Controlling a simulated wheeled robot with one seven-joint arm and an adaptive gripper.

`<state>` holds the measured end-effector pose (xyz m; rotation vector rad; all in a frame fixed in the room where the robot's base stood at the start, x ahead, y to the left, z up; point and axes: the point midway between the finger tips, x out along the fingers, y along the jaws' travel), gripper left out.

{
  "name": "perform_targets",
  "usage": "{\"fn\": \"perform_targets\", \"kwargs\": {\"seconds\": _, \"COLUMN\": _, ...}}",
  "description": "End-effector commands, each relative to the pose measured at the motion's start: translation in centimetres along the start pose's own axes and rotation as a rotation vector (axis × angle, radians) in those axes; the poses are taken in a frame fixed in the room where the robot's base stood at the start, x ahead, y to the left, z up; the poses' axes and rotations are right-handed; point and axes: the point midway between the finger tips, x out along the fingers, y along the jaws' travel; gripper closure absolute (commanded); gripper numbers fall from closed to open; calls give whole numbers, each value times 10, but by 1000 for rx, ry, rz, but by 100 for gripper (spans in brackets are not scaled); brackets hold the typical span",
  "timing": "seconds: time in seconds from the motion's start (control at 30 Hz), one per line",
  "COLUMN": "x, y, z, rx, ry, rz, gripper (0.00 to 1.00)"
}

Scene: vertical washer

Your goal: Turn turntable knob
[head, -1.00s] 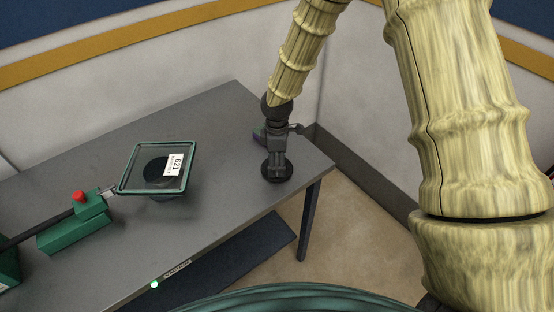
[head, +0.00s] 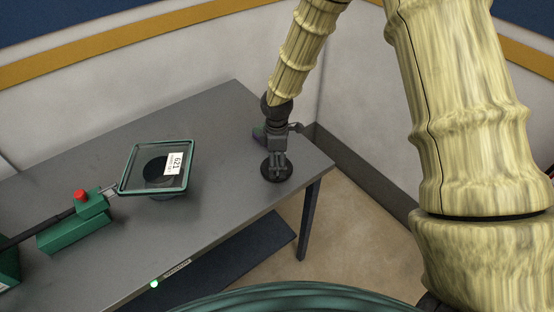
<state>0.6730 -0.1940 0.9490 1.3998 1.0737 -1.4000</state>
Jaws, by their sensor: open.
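A round black knob (head: 277,173) sits flat on the grey table, near its right end. My gripper (head: 277,166) points down right over the knob, its fingers at or just above the knob's top. The fingers look apart. Whether they touch the knob is too small to tell. A square glass plate with a green frame (head: 157,168) and a white label marked 621 is left of the knob, tilted over a dark round base.
The grey table (head: 225,115) fills the middle, with bare surface between the plate and my gripper. A green device (head: 75,230) with a red button (head: 80,195) stands at the left. Walls close off the back.

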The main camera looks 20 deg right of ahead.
Motion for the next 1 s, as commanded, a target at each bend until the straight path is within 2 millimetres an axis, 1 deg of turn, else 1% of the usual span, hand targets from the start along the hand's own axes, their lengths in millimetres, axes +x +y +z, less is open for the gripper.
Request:
{"fn": "perform_targets", "kwargs": {"seconds": 0.2, "x": -3, "y": 0, "z": 0, "rx": 0, "ry": 1, "rz": 1, "gripper": 0}}
{"fn": "perform_targets", "kwargs": {"seconds": 0.37, "x": -18, "y": 0, "z": 0, "rx": 1, "ry": 0, "rz": 1, "gripper": 0}}
{"fn": "perform_targets", "kwargs": {"seconds": 0.8, "x": -89, "y": 1, "z": 0, "rx": 0, "ry": 2, "rz": 3, "gripper": 0}}
{"fn": "perform_targets", "kwargs": {"seconds": 1.0, "x": -111, "y": 0, "z": 1, "rx": 1, "ry": 1, "rz": 1, "gripper": 0}}
